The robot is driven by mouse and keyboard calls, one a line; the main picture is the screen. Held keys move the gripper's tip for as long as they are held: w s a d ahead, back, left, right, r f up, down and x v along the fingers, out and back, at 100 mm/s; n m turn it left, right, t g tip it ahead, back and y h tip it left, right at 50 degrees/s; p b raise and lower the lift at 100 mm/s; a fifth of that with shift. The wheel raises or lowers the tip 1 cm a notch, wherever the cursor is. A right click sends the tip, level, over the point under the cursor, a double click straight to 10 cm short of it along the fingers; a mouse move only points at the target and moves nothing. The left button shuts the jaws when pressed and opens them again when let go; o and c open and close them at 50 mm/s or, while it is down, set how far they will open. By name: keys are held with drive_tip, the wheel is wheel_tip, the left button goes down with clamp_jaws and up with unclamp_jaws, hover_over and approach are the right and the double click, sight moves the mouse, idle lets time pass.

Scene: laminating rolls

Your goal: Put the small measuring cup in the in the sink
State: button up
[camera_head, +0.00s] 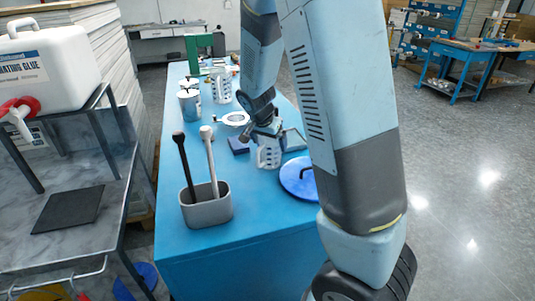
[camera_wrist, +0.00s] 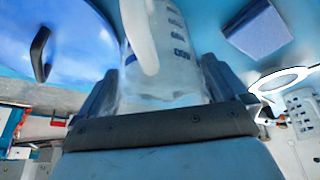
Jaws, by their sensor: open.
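A translucent white measuring cup (camera_head: 268,156) with a handle and dark scale marks stands on the blue bench, below the end of my arm. In the wrist view the cup (camera_wrist: 178,50) fills the space between my two fingers, its handle towards the camera. My gripper (camera_head: 266,130) is open, with one finger on each side of the cup (camera_wrist: 160,88); I cannot tell whether they touch it. Another marked cup (camera_head: 221,86) stands farther back on the bench. I cannot make out a sink in either view.
A grey bin (camera_head: 207,212) with two upright handled tools stands at the near left. A round blue lid (camera_head: 297,178) with a black handle lies beside the cup. A dark blue block (camera_head: 238,145), a white ring (camera_head: 236,119) and a metal can (camera_head: 189,105) are behind.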

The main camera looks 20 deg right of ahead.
drive_tip(key=shift+c, duration=0.5)
drive_tip(key=c, duration=0.8)
drive_tip(key=shift+o, duration=0.2)
drive_tip(key=shift+r, duration=0.15)
